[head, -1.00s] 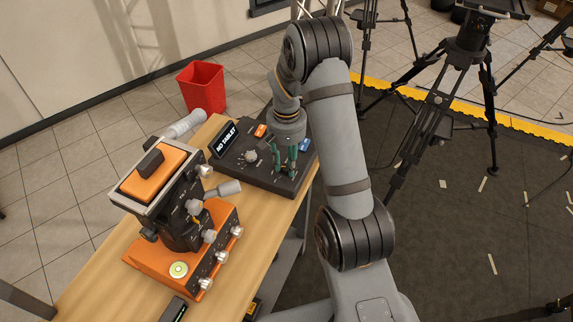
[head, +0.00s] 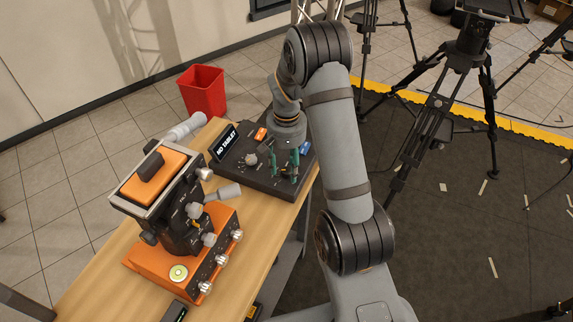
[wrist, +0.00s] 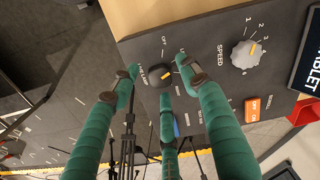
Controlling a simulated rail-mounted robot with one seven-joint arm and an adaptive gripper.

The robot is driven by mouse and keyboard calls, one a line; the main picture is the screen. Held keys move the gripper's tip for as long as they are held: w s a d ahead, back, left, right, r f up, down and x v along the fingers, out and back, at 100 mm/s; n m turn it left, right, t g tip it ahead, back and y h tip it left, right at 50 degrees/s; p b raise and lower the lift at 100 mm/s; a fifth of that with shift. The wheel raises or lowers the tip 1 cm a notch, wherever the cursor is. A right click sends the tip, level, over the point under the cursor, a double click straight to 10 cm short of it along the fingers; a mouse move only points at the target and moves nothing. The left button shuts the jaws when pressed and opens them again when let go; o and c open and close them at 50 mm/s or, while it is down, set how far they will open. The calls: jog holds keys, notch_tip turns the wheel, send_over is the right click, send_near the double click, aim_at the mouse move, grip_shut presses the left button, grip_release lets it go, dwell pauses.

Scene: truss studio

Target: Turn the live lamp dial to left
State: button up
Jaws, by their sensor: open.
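The other position labels are partly hidden by the fingers.
A grey SPEED knob (wrist: 245,53) and an orange switch (wrist: 252,109) sit near the dial. A NO TABLET display (head: 224,142) stands on the panel. An orange device with knobs (head: 180,215) stands nearer on the wooden table (head: 120,245). A red bin (head: 203,91) is behind.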

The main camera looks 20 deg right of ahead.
aim_at(287, 170)
notch_tip(287, 170, up, 12)
dwell(0.5)
dwell(0.3)
notch_tip(287, 170, down, 12)
dwell(0.5)
dwell(0.3)
